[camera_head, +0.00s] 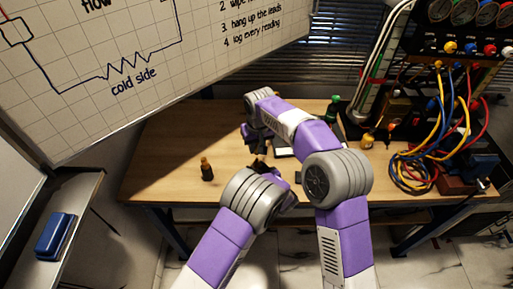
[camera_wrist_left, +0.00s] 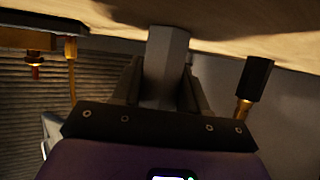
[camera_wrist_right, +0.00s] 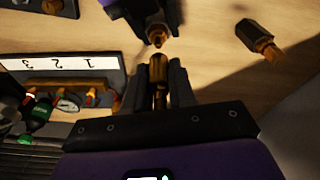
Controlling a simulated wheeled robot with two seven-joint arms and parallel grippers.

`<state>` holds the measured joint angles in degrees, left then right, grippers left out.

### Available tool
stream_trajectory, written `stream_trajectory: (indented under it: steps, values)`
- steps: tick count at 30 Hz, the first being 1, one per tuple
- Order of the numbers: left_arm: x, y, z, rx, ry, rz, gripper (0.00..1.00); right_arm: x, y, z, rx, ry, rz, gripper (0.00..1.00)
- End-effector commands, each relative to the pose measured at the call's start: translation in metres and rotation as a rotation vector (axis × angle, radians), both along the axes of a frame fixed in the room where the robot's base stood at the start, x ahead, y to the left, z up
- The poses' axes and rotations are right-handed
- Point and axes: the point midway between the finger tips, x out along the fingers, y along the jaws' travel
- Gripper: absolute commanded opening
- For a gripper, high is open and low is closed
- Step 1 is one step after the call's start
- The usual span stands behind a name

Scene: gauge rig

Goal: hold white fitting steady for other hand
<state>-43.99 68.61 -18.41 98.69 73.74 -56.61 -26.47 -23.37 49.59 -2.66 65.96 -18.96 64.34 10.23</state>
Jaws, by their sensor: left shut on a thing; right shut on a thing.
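The white fitting (camera_wrist_left: 165,60), a pale hexagonal body, is clamped between the dark fingers of my left gripper (camera_wrist_left: 162,85), shown in the left wrist view. My right gripper (camera_wrist_right: 160,88) is shut on a brass-coloured piece (camera_wrist_right: 158,72) in the right wrist view. The tip of that piece points at the dark left gripper at the top of that view, close to a small brass end there; I cannot tell whether they touch. In the head view both grippers meet over the table, and my right arm and wrists hide most of the held parts.
A black-and-brass fitting (camera_head: 207,170) stands on the wooden table (camera_head: 160,150), left of the grippers. A numbered rack (camera_wrist_right: 60,75) with brass parts lies nearby. Coiled cables (camera_head: 430,165) and a meter panel fill the right. The table's left part is mostly clear.

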Motion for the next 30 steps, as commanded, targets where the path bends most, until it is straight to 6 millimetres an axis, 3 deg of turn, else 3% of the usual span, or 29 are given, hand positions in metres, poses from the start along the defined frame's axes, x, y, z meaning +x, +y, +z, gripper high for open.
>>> stream_trajectory:
  steps: [10,11,16,25,30]
  values:
    - [0.0,0.0,0.0,0.0,-0.001,0.0,0.01,0.0,0.0,0.004,0.0,0.0,0.0,0.0]
    - [0.0,0.0,0.0,0.0,-0.001,0.0,0.44,0.0,0.0,0.004,0.0,0.0,0.0,0.0]
    - [0.0,0.0,0.0,0.0,0.0,0.0,0.7,0.0,0.0,0.004,0.0,0.0,0.0,0.0]
    - [-0.001,0.0,0.0,0.0,0.0,0.0,0.72,0.0,0.0,0.004,0.0,0.0,0.0,0.0]
    - [-0.013,-0.008,0.007,-0.002,-0.001,-0.001,0.72,0.0,0.0,0.004,0.0,0.0,0.0,0.0]
